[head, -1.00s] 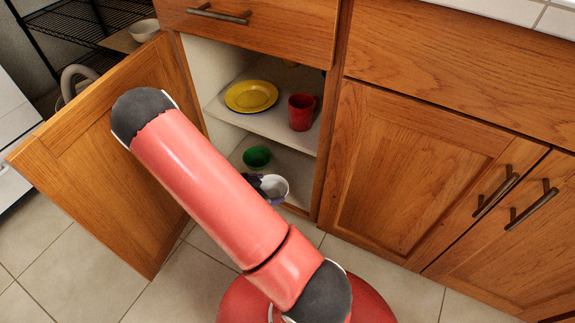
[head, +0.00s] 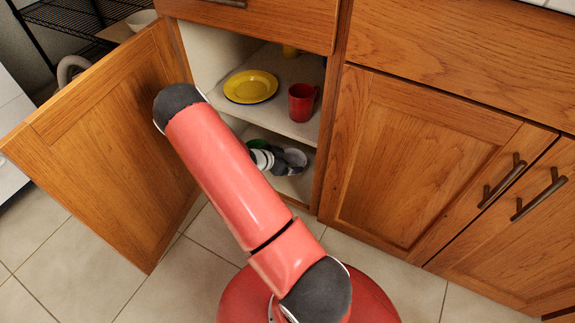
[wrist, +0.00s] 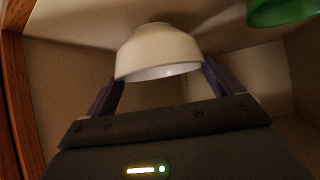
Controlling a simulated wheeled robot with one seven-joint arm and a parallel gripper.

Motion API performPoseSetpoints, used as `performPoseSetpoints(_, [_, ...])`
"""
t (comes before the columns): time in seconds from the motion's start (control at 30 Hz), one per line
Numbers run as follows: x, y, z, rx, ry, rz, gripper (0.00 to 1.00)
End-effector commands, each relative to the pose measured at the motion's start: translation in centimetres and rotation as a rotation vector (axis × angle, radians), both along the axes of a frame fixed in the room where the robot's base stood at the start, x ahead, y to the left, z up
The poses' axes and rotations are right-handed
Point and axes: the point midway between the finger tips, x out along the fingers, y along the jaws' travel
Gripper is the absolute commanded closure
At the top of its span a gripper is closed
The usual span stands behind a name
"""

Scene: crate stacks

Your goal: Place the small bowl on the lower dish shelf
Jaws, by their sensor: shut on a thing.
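The small white bowl (head: 296,157) is inside the open cabinet, above the lower shelf (head: 301,186). My gripper (wrist: 160,84) is shut on this bowl, which shows between its two dark fingers in the wrist view (wrist: 158,52). In that view the bowl's opening faces the picture's bottom. In the head view my wrist partly covers the bowl, and I cannot tell whether its base touches the shelf. A green bowl (head: 259,144) stands on the lower shelf to the left, mostly hidden by my arm. It also shows in the wrist view (wrist: 283,10).
The open door (head: 100,150) stands left of my arm. The cabinet's right post (head: 333,130) is close beside the opening.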

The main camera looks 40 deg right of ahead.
Motion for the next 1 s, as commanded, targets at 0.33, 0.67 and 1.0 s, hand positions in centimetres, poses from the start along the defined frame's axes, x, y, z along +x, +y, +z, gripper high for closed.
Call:
performPoseSetpoints(0.33, [0.2,-0.4,-2.6,0.000,0.000,0.000,0.35])
performPoseSetpoints(0.67, [0.1,-0.3,-2.9,0.001,0.000,0.000,0.00])
performPoseSetpoints(1.0, [0.2,0.8,-1.7,0.001,-0.002,0.001,0.00])
